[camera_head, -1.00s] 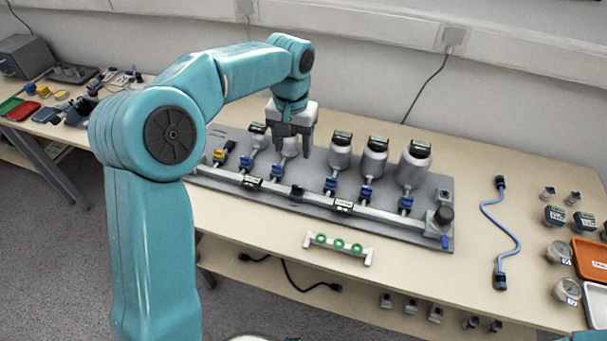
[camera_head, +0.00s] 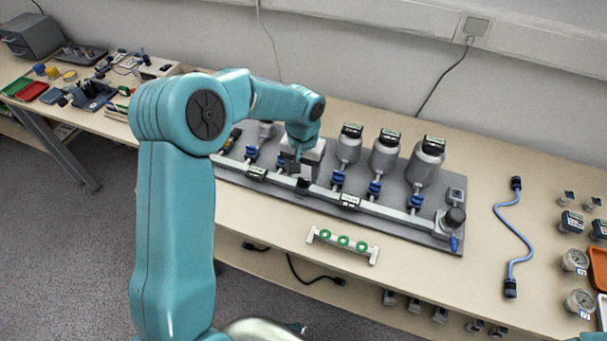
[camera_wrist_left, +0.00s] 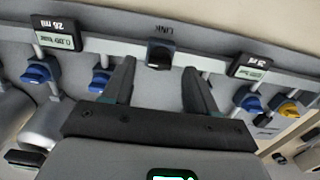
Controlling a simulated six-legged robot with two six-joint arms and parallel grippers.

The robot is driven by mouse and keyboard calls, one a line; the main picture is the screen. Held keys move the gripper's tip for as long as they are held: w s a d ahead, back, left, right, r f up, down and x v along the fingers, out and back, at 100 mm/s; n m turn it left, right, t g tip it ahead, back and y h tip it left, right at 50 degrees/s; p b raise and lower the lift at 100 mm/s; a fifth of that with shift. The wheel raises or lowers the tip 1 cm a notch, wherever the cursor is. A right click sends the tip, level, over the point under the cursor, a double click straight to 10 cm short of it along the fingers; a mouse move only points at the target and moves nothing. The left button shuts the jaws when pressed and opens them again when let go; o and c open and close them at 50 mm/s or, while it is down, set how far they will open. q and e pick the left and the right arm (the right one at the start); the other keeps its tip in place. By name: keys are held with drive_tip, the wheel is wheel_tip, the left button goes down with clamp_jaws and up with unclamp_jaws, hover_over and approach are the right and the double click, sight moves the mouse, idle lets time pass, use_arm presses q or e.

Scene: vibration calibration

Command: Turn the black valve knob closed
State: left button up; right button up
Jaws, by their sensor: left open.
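The black valve knob (camera_head: 303,187) sits on the long grey pipe along the front of the grey panel. In the left wrist view, the black knob (camera_wrist_left: 160,56) is under a "LINK" label, ahead of and between my two fingertips, apart from both. My left gripper (camera_head: 294,172) is just behind the knob over the panel, pointing down. It is open and empty, also in the left wrist view (camera_wrist_left: 159,68). The arm and gripper body hide part of the panel's left side. My right gripper is not in view.
Blue valves (camera_head: 374,188) and grey vessels (camera_head: 386,153) stand close around the gripper on the panel (camera_head: 400,222). A larger black knob (camera_head: 455,217) is at its right end. A white rack with green rings (camera_head: 343,240) and a blue cable (camera_head: 519,236) lie on the table.

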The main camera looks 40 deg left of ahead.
sight(303, 182)
use_arm(q)
drive_tip(key=shift+w+f, duration=0.1)
drive_tip(key=shift+f, duration=1.05)
drive_tip(key=shift+c, duration=0.3)
drive_tip(key=c, duration=1)
